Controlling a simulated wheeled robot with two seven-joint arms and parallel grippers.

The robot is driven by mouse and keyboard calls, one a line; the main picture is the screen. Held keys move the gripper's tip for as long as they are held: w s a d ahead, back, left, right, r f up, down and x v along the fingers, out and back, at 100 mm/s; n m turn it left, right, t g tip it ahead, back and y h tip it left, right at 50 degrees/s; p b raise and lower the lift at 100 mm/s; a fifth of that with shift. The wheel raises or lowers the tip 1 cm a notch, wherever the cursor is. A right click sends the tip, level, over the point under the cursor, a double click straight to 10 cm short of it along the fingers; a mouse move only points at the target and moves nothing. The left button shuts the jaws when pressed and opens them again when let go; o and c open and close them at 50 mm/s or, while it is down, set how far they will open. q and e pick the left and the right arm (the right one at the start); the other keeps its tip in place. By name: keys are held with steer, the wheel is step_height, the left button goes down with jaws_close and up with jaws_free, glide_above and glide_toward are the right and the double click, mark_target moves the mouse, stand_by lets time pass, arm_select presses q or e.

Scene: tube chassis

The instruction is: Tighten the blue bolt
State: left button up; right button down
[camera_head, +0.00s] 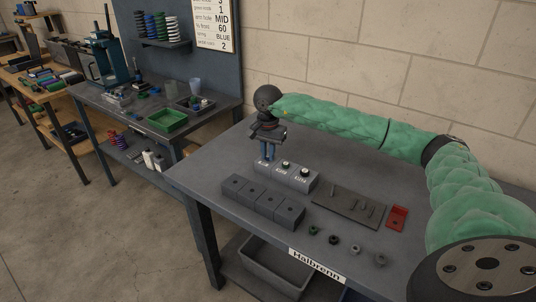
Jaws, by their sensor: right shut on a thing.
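My right gripper (268,153) points straight down at the left end of a grey block with labelled fronts (300,180). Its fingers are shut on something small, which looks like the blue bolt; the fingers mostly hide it. I cannot tell how deep the bolt sits. On the same block, two other bolts or caps with dark and white tops show to the right of the gripper. The labels are too small to read surely. My left gripper is not in view.
A dark block with holes (262,203) lies in front. A flat plate with pegs (348,207), a red piece (397,218) and several nuts or rings (333,239) lie to the right. My right arm spans the table's back. A grey bin (262,268) sits below.

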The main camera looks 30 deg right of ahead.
steer(key=shift+f+m, duration=0.1)
steer(key=shift+m, duration=0.2)
steer(key=m, duration=0.3)
steer(key=shift+m+b, duration=0.3)
steer(key=shift+b, duration=0.1)
steer(key=c, duration=1.3)
jaws_free()
steer(key=shift+r+b, duration=0.8)
steer(key=shift+r, duration=3.1)
